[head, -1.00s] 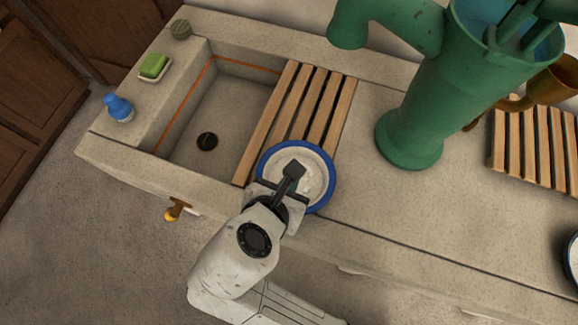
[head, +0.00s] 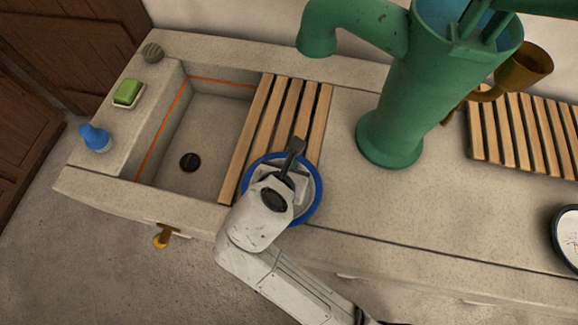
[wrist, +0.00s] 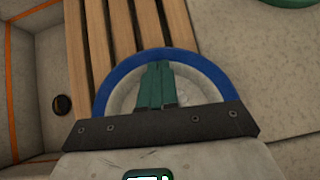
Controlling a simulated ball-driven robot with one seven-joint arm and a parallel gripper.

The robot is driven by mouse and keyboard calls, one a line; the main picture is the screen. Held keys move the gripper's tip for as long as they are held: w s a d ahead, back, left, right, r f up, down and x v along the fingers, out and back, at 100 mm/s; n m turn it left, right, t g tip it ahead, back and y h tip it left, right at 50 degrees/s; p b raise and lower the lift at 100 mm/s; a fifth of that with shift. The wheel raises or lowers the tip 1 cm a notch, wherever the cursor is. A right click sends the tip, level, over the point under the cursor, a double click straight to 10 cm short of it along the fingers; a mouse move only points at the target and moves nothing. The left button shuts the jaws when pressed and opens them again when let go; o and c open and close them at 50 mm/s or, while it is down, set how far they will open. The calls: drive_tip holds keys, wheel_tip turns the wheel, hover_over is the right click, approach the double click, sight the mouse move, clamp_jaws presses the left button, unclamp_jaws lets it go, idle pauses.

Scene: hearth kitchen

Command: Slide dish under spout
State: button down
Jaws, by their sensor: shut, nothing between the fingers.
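The dish (head: 317,196) is round and white inside with a blue rim. It sits at the near end of the wooden slats beside the sink, partly over the counter to their right. My gripper (head: 298,147) is shut and empty, over the dish; my wrist hides much of its near left side. In the wrist view the closed teal fingers (wrist: 156,84) lie over the inside of the dish, whose blue rim (wrist: 112,76) arcs beyond them; I cannot tell if they touch it. The green pump's spout (head: 317,40) hangs at the back, beyond the slats.
The pump body (head: 392,110) stands right of the dish.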

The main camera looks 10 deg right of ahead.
drive_tip(key=shift+w+d+r+p, duration=0.15)
drive_tip(key=shift+w+p, duration=0.1)
drive_tip(key=shift+p, duration=0.05)
drive_tip(key=w+d+p, duration=0.2)
drive_tip(key=w, duration=0.3)
drive_tip(key=w+d+p, duration=0.2)
drive_tip(key=w+d, duration=0.1)
drive_tip(key=w, duration=0.3)
drive_tip(key=w+d+p, duration=0.2)
drive_tip(key=w, duration=0.3)
drive_tip(key=shift+w+d, duration=0.25)
drive_tip(key=shift+w, duration=0.1)
drive_tip(key=shift+s+p, duration=0.1)
drive_tip(key=shift+p, duration=0.25)
drive_tip(key=shift+s+a, duration=0.2)
drive_tip(key=shift+s, duration=0.05)
drive_tip(key=s, duration=0.1)
drive_tip(key=s+a+p, duration=0.1)
drive_tip(key=s+r, duration=0.1)
drive_tip(key=s, duration=0.1)
drive_tip(key=shift+s+a+p, duration=0.1)
drive_tip(key=shift+a+p, duration=0.25)
drive_tip(key=shift+p, duration=0.05)
drive_tip(key=v, duration=0.8)
drive_tip(key=shift+a, duration=0.1)
